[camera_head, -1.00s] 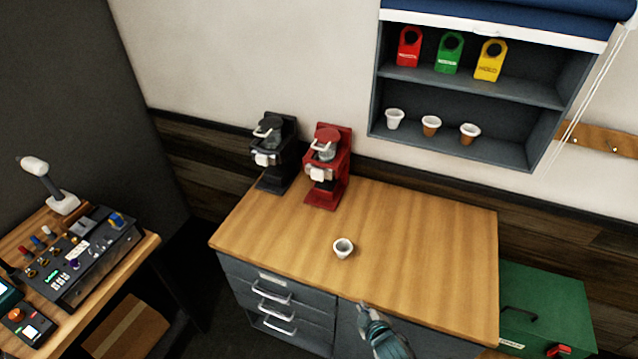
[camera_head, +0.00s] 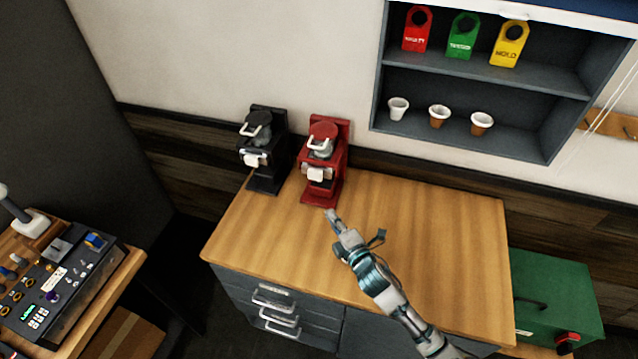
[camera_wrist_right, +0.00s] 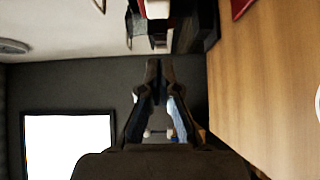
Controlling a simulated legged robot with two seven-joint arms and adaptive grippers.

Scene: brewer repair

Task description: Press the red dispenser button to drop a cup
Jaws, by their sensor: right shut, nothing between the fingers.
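My right gripper (camera_head: 332,215) is shut and empty, above the wooden counter in front of the red brewer (camera_head: 322,160). In the right wrist view its fingers (camera_wrist_right: 160,65) are together with nothing between them. I cannot make out a button that is surely the red dispenser button. The white cup seen earlier on the counter is hidden behind my right arm in the head view. A white rounded edge (camera_wrist_right: 318,102) at the right of the wrist view may be that cup. My left gripper is not in view.
A black brewer (camera_head: 263,150) stands left of the red one on the counter (camera_head: 440,225). A wall shelf (camera_head: 480,85) holds coloured tags and three cups. A control panel (camera_head: 55,285) sits at left, a green box (camera_head: 555,295) at right. The counter's right side is clear.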

